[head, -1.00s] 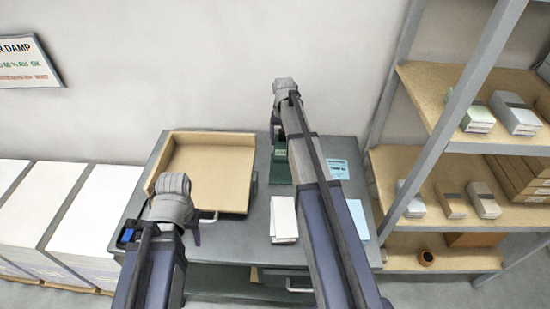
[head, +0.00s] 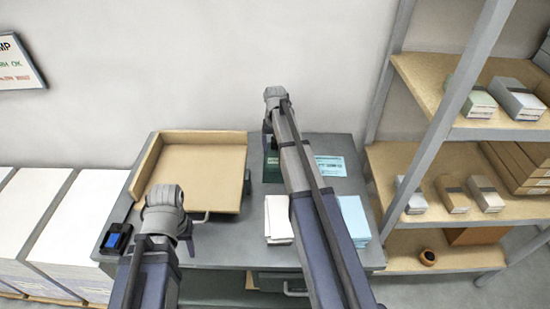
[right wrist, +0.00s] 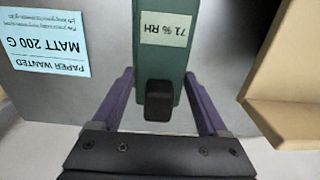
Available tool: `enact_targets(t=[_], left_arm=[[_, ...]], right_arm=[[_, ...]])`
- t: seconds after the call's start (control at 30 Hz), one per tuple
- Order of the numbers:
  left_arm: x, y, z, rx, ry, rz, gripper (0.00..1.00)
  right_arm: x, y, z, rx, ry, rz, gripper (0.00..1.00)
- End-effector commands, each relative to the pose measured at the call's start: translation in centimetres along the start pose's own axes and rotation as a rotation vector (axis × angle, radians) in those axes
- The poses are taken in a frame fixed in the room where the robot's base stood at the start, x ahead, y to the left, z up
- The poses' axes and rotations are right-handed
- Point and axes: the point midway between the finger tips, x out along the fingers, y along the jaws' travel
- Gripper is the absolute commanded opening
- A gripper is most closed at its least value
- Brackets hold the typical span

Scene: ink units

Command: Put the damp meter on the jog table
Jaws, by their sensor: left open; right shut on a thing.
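The damp meter appears to be the green upright body with a "71 % RH" label (right wrist: 166,60) and a dark block on its near side. In the head view only part of it (head: 271,168) shows behind my right arm. My right gripper (right wrist: 160,105) is shut on it, a purple finger on each side. I cannot tell whether it touches the bench. The jog table appears to be the tan board with raised edges (head: 205,170), left of the meter and empty; its edge shows in the right wrist view (right wrist: 290,100). My left gripper (head: 188,246) is open and empty in front of it.
A grey bench (head: 225,240) carries these. A dark device with a blue screen (head: 116,238) lies at its left, white sheets (head: 278,222) and blue sheets (head: 354,220) in front. A "Paper wanted" card (head: 331,166) lies behind. Shelves (head: 440,165) stand right, paper stacks (head: 85,225) left.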

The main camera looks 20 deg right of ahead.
Motion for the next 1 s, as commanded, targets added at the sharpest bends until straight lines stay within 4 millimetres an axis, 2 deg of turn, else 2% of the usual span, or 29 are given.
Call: enact_targets(t=[0.3,0.77,0.8,0.97,1.0], left_arm=[[3.6,0.3,-0.2,0.000,0.000,0.000,0.50],[4.1,0.4,-0.2,0.000,0.000,0.000,0.50],[3.9,0.4,-0.2,0.000,0.000,0.000,0.50],[3.9,0.4,-0.2,0.000,0.000,0.000,0.50],[3.9,0.4,-0.2,0.000,0.000,0.000,0.50]], right_arm=[[3.6,0.0,0.0,0.000,0.000,0.000,0.07],[4.1,0.0,0.0,0.000,0.000,0.000,0.07],[3.9,0.0,0.0,0.000,0.000,0.000,0.81],[3.9,0.0,0.0,0.000,0.000,0.000,0.99],[3.9,0.0,0.0,0.000,0.000,0.000,1.00]])
